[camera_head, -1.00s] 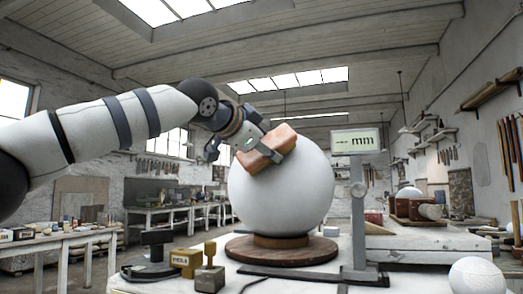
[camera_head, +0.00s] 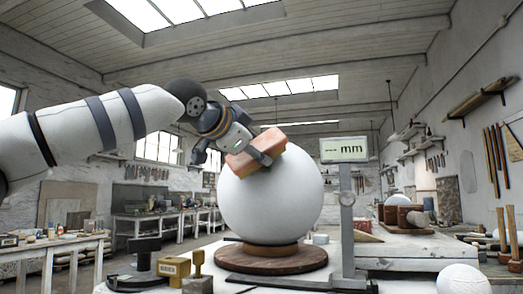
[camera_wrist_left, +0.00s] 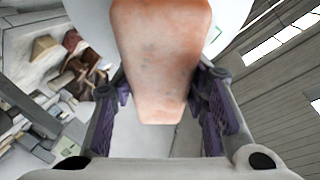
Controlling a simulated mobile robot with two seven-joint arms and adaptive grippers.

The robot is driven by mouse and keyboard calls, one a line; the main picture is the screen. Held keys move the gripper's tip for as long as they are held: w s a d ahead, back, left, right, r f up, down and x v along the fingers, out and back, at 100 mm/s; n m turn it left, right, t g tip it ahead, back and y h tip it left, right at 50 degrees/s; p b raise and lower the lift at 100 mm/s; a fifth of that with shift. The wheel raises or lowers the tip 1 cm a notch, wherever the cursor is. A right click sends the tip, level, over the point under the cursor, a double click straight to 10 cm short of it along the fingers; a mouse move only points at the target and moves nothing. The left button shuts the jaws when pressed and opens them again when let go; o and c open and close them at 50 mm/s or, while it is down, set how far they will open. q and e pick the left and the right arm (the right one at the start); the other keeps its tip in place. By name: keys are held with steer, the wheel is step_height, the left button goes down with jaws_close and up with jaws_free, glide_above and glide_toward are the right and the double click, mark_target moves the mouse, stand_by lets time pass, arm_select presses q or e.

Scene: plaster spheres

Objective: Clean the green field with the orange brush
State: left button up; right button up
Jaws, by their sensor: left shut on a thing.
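The orange brush (camera_head: 243,163) is a blocky orange-pink piece. My left gripper (camera_head: 262,151) is shut on it and holds it tilted at the upper left of a large white plaster sphere (camera_head: 270,202). The brush appears to touch the sphere or be very close to it; I cannot tell which. In the left wrist view the brush (camera_wrist_left: 160,55) fills the space between the fingers and hides much of the sphere (camera_wrist_left: 228,18). A small green outline, perhaps part of the green field (camera_wrist_left: 214,34), shows beside the brush there. No green field shows on the sphere in the head view. My right gripper is not in view.
The sphere stands on a round wooden base (camera_head: 270,261) on a white table. A gauge stand with an "mm" display (camera_head: 344,149) rises close on its right. Small brass-coloured blocks (camera_head: 173,268) stand at front left. A smaller white sphere (camera_head: 463,280) is at lower right.

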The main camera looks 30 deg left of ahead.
arm_select(q)
steer(key=shift+w+a+r, duration=0.3)
steer(key=shift+a+r, duration=0.4)
steer(key=shift+a, duration=0.15)
steer(key=shift+w+a+r, duration=0.25)
steer(key=shift+a+r, duration=0.45)
steer(key=shift+a, duration=0.15)
steer(key=shift+s, duration=0.1)
steer(key=shift+s+d+r, duration=0.2)
steer(key=shift+s+r, duration=0.1)
steer(key=shift+s, duration=0.25)
steer(key=shift+s+d+r, duration=0.2)
steer(key=shift+s+r, duration=0.05)
steer(key=shift+s, duration=0.3)
steer(key=shift+w, duration=0.1)
